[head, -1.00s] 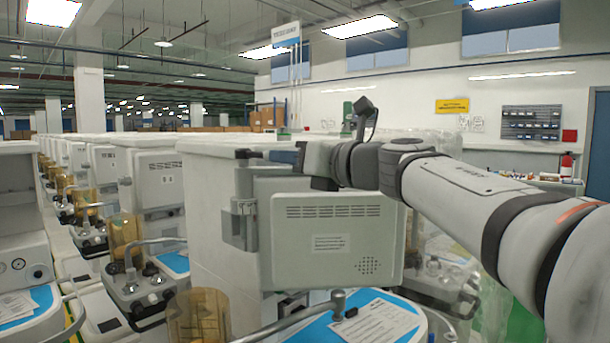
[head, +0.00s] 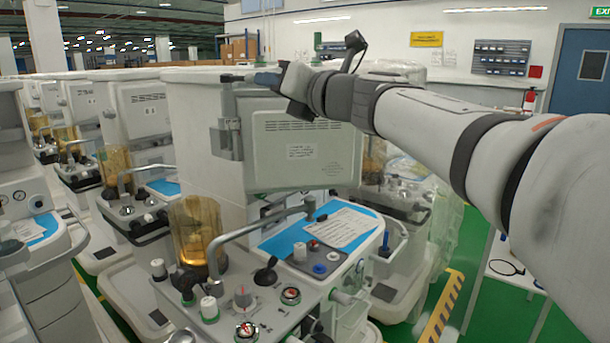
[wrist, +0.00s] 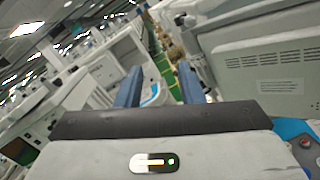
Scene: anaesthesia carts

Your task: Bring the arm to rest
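My arm reaches in from the right in the head view. My gripper (head: 250,77) is level with the top of the nearest anaesthesia cart's grey monitor housing (head: 300,170), in front of the cart's upper body. In the wrist view, the two blue fingers of my gripper (wrist: 158,84) stand well apart with nothing between them. The monitor housing (wrist: 268,75) lies to the right of the fingers there. I cannot tell how close the fingers are to the cart.
The cart's lower deck has an amber canister (head: 197,238), a curved grey handle (head: 240,232), knobs and a paper sheet (head: 342,228). More carts stand in a row at left. A white table (head: 508,270) and green floor are at right.

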